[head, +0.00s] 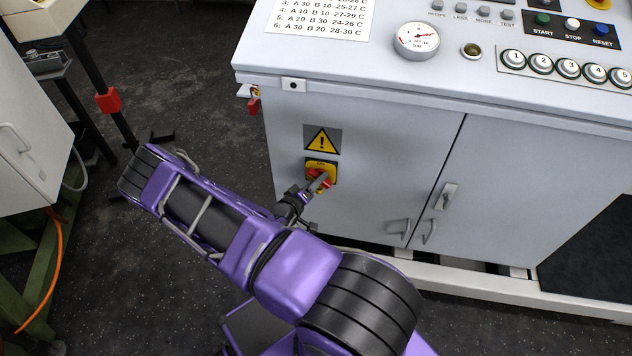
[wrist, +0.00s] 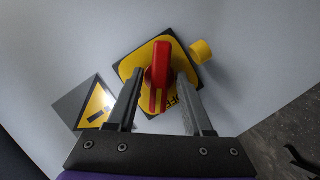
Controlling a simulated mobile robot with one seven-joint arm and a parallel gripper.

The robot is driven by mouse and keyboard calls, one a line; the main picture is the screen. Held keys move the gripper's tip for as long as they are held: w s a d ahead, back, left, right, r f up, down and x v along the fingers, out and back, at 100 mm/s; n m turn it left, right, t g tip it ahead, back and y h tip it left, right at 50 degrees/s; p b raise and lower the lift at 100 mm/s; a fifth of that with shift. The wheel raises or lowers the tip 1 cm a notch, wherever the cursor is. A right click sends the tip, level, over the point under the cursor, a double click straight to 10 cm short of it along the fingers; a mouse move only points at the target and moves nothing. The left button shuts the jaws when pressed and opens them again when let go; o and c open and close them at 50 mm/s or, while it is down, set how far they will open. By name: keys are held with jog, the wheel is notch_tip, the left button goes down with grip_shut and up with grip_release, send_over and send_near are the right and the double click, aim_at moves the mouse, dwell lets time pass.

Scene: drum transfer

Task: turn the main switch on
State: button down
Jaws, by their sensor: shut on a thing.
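The main switch is a red rotary handle (head: 318,177) on a yellow plate (head: 322,165), on the front of the grey cabinet below a warning sign. In the wrist view the red handle (wrist: 160,62) lies nearly upright in the picture, across the yellow plate (wrist: 136,71) with its dark edge. Lettering that looks like "OFF" shows near its lower end. My gripper (head: 307,195) reaches the switch from the lower left. In the wrist view its fingers (wrist: 161,84) stand on either side of the handle, shut on it. The fingertips partly cover the plate.
The yellow warning sign (head: 322,139) is just above the switch. A red padlock-like item (head: 254,101) hangs at the cabinet's left edge. Door handles (head: 446,196) stick out to the right. A yellow knob (wrist: 201,51) sits beside the plate. Dark floor (head: 200,90) is open to the left.

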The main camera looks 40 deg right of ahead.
jog(key=m+t+y, duration=0.1)
jog(key=m, duration=0.1)
jog(key=m+t+y, duration=0.1)
jog(key=m, duration=0.1)
jog(key=m+y, duration=0.2)
jog(key=m, duration=0.1)
jog(key=shift+s+d+r+t+p, duration=0.1)
jog(key=shift+s+d+t+p, duration=0.1)
jog(key=shift+t+p, duration=0.2)
dwell(0.5)
jog(key=c, duration=0.7)
grip_release()
jog(key=shift+a, duration=0.1)
jog(key=p+v, duration=0.1)
jog(key=v, duration=1.6)
jog(key=shift+s+a+p, duration=0.1)
jog(key=shift+s+p, duration=0.1)
jog(key=shift+p, duration=0.1)
